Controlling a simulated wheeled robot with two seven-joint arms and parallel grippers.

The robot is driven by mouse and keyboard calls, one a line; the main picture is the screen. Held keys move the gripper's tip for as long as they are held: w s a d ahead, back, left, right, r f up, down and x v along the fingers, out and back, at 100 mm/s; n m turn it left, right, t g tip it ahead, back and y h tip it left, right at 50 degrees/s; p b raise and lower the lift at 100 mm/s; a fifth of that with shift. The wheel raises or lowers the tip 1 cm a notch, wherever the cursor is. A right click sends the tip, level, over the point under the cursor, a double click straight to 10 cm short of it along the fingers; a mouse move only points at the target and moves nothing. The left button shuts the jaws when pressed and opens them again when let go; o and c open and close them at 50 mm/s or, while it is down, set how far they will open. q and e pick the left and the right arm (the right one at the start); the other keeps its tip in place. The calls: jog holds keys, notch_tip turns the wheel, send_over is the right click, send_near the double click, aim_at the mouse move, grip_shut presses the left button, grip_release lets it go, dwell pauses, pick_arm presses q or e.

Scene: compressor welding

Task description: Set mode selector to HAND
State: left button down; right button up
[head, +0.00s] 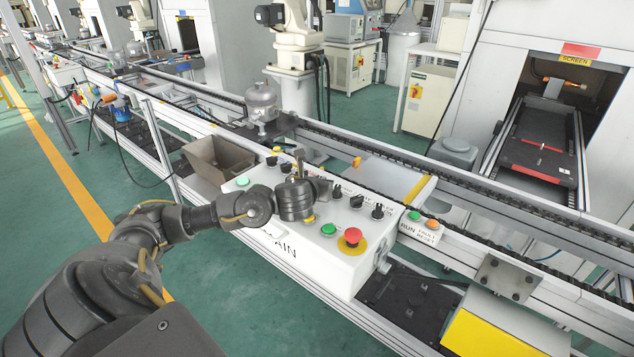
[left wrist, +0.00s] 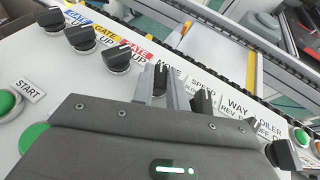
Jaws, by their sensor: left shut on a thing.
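The white control box (head: 300,262) stands on the line, marked MAIN on its front. My left gripper (head: 318,187) is over the middle of its sloping top, coming from the left. In the left wrist view its two fingers (left wrist: 161,88) are shut around a black selector knob (left wrist: 160,76) beside the MODE label (left wrist: 170,70). The knob's lower part is hidden behind the gripper body, and its position marks cannot be read. My gripper hides this knob in the head view. My right gripper is not in view.
Neighbouring black knobs stand close by: the SPEED knob (left wrist: 203,101) on the right and a gate knob (left wrist: 117,57) on the left. A red mushroom button (head: 351,238) and green button (head: 328,230) sit nearer the front. A brown bin (head: 218,160) adjoins the box.

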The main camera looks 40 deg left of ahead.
pick_arm(q)
jog(key=c, duration=1.4)
grip_release()
jog(key=p+v, duration=0.1)
jog(key=v, duration=0.9)
jog(key=shift+s+d+r+p, duration=0.1)
jog(key=shift+s+d+p, duration=0.05)
jog(key=shift+s+p, duration=0.15)
